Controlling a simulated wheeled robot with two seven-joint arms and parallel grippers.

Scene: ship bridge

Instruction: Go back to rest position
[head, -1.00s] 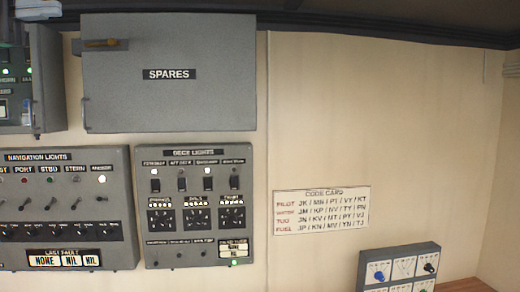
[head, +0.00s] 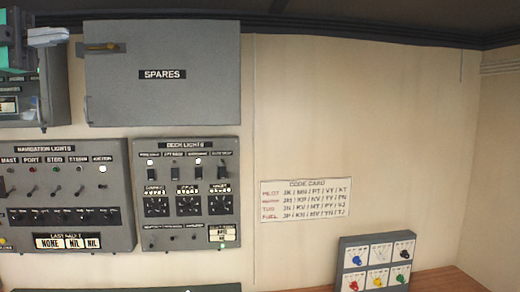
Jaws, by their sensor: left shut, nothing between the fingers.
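My left gripper (head: 50,37) shows at the top left edge of the head view, in front of a grey box on the wall. Its pale fingers are shut with nothing seen between them. Most of my left arm is outside the picture. The gripper is apart from the grey SPARES cabinet (head: 162,100) to its right, whose door looks closed. My right gripper is not in view.
The NAVIGATION LIGHTS panel (head: 60,215) and DECK LIGHTS panel (head: 188,177) are on the wall below. A code card (head: 306,214) hangs to the right. A small panel with coloured knobs (head: 345,262) stands on a wooden surface (head: 440,281). The upper right wall is bare.

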